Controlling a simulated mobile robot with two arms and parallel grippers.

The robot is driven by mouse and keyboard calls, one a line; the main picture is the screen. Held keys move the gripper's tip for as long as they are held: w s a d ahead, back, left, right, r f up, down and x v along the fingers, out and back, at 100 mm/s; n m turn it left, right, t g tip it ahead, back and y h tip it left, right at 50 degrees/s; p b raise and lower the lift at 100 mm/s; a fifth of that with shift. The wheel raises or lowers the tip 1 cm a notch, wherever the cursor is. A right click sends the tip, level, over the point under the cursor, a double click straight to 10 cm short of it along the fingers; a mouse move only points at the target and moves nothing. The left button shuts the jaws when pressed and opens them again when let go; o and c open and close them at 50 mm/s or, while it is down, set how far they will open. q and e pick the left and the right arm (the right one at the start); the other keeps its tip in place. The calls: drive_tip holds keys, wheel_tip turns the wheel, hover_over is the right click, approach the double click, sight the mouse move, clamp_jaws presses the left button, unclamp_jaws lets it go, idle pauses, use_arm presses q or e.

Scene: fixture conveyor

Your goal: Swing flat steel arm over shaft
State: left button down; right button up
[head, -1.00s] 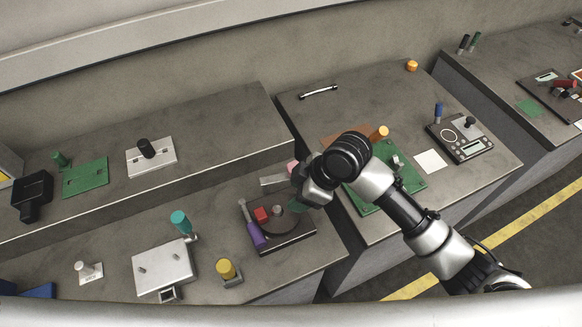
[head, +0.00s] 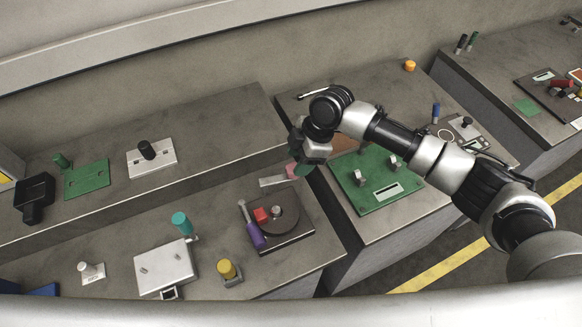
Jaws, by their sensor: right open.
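The dark square fixture (head: 293,235) stands on the front bench and carries a round dark disc (head: 288,217) with a short grey shaft (head: 276,211) at its middle. A red block (head: 261,215) and a purple-handled lever (head: 256,236) sit at its left side. A flat steel arm (head: 272,181) with a pink end piece (head: 292,171) lies behind the fixture, apart from the shaft in the picture. My right gripper (head: 303,167) is open beside the pink piece; its fingertips are small, and I cannot tell whether they touch it. My left gripper is out of view.
A green board (head: 372,190) with metal clips lies to the right, beneath my right arm. A white plate fixture (head: 165,268), a teal knob (head: 181,221) and a yellow knob (head: 227,268) stand left of the dark fixture. A raised bench edge (head: 150,196) runs behind.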

sight(279, 179)
drive_tip(key=shift+p+x, duration=0.4)
drive_tip(key=shift+x, duration=2.2)
drive_tip(key=c, duration=0.9)
clamp_jaws()
